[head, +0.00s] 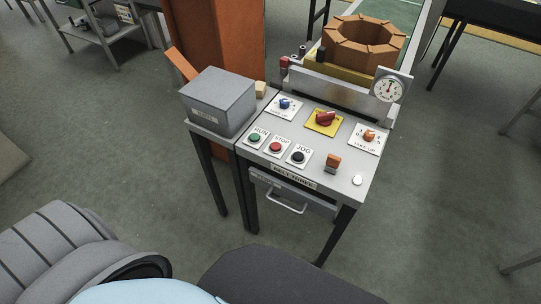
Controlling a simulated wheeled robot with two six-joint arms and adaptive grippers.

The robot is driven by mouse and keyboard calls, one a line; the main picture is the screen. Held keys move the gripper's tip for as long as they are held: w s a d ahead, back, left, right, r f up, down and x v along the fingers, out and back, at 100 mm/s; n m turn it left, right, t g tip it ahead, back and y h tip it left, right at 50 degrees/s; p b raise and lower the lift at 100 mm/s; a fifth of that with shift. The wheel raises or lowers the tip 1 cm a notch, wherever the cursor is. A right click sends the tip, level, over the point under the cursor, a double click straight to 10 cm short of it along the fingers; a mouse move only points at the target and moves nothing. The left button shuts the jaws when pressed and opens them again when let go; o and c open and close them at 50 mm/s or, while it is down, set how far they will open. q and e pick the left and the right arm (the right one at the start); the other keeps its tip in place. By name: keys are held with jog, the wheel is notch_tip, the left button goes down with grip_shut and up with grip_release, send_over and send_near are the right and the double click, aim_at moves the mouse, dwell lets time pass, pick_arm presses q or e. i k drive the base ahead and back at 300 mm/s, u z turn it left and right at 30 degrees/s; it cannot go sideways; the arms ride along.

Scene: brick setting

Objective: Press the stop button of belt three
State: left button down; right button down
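A grey control table (345,192) stands right of the middle in the head view, with a front nameplate (293,177) that starts with "BELT"; the rest is too small to read surely. On its left front is a row of three buttons on white labelled plates. The red STOP button (276,147) is in the middle. The green RUN button (254,138) is to its left and the black JOG button (298,157) to its right. Nothing covers or touches the buttons. Neither of my grippers is in view.
A grey box (219,101) stands close on the left. A dial gauge (389,90) rises at the back right. The floor in front is clear.

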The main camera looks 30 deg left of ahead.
aim_at(275, 147)
jog(key=k, duration=0.3)
jog(key=z, duration=1.25)
jog(key=i, duration=2.4)
jog(key=u, duration=3.3)
jog(key=i, duration=0.45)
jog(key=u, duration=0.05)
